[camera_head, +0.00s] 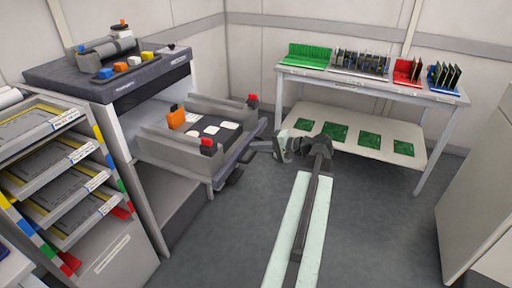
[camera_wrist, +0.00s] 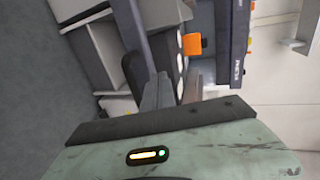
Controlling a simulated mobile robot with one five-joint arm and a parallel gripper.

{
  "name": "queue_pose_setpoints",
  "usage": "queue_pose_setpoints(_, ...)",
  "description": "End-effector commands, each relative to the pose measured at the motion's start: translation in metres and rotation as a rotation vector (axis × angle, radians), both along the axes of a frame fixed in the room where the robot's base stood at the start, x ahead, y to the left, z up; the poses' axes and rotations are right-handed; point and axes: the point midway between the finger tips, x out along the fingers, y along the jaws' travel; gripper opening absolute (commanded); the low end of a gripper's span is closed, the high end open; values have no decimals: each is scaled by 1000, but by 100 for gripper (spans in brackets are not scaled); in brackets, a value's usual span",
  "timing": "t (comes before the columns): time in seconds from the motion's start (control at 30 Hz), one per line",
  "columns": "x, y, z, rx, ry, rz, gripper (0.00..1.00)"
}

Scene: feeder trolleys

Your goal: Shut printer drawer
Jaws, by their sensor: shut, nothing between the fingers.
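The printer (camera_head: 128,88) stands at the left, with its drawer (camera_head: 218,176) pulled well out. The drawer has grey side rails, a dark front with black handles, white pads and an orange block (camera_head: 176,117) inside. My gripper (camera_head: 256,146) is shut and empty, just right of the drawer's front and pointing left at it. Whether it touches the front cannot be told. In the wrist view the scene is turned sideways; the drawer front (camera_wrist: 137,30) and orange block (camera_wrist: 192,44) show beyond my grey fingers (camera_wrist: 172,92).
A rack of sloping trays (camera_head: 55,180) stands left of the printer. A white table (camera_head: 374,85) with green, red and blue holders stands at the back, green boards on its lower shelf (camera_head: 410,158). A pale cabinet (camera_head: 478,190) is at the right. The middle floor is clear.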

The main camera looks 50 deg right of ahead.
Motion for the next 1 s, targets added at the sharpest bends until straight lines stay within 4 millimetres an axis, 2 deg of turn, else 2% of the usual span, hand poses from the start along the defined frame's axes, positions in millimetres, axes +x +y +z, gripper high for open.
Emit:
queue_pose_setpoints(0.1,28,9,-12,0,0,7,0)
queue_pose_setpoints(0.27,62,18,-22,0,0,10,0)
queue_pose_setpoints(0.43,88,25,-19,0,0,9,0)
queue_pose_setpoints(0.6,99,28,-18,0,0,9,0)
queue_pose_setpoints(0.87,100,28,-19,1,0,9,0)
queue_pose_setpoints(0.9,105,18,-19,0,0,15,0)
queue_pose_setpoints(1.0,101,25,-19,0,0,8,0)
